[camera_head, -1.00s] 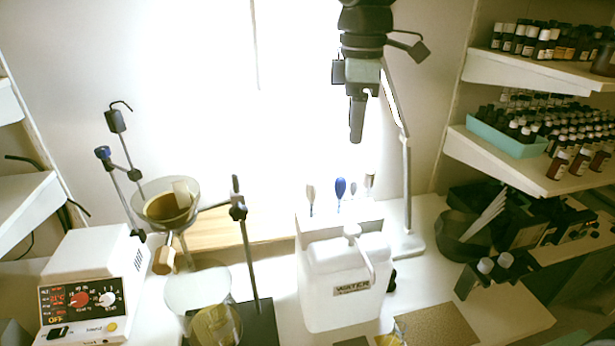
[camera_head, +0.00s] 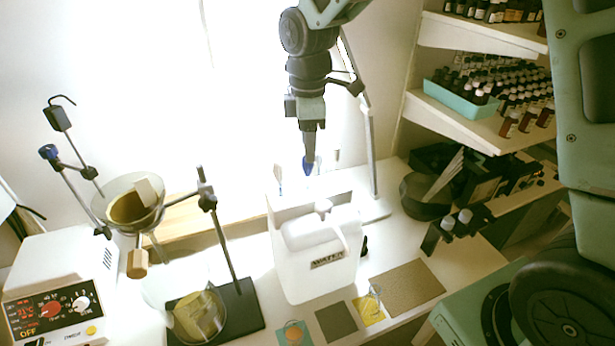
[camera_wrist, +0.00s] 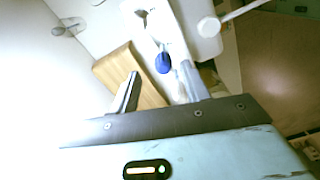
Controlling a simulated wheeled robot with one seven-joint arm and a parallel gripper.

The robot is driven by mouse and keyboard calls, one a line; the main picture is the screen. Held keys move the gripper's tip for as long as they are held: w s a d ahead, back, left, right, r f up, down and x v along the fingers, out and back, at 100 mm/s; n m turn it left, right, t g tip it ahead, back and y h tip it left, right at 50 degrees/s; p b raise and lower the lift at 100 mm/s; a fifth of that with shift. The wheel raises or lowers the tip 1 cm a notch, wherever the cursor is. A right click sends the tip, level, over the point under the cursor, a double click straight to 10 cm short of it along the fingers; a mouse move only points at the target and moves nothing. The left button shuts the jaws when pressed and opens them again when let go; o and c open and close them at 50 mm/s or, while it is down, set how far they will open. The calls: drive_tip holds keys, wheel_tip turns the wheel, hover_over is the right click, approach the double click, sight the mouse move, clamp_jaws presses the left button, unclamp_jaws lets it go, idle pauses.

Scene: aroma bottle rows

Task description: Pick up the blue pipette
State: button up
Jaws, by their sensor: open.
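The blue pipette (camera_head: 308,166) stands upright in the rack behind the white water container (camera_head: 318,262); only its blue bulb shows clearly. My gripper (camera_head: 309,150) points down from above, with its fingertips at the bulb's top in the head view. In the wrist view the blue bulb (camera_wrist: 163,62) lies beyond and between the two fingers of my gripper (camera_wrist: 158,84), which are apart and empty. I cannot tell whether a finger touches the bulb.
Pale pipettes (camera_head: 279,174) stand close on either side in the same rack. A stand rod (camera_head: 372,150) rises just to the right. A glass funnel on a stand (camera_head: 130,205) is at left, bottle shelves (camera_head: 480,110) at right. Flat coloured pads (camera_head: 337,321) lie in front.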

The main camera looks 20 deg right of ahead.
sight(308, 169)
drive_tip(key=shift+s+a+f+p, duration=0.1)
drive_tip(key=shift+f+p, duration=0.4)
drive_tip(key=shift+f, duration=0.85)
drive_tip(key=shift+s+a+f+p, duration=0.1)
drive_tip(key=shift+f+p, duration=0.35)
drive_tip(key=shift+f, duration=0.85)
drive_tip(key=c, duration=0.7)
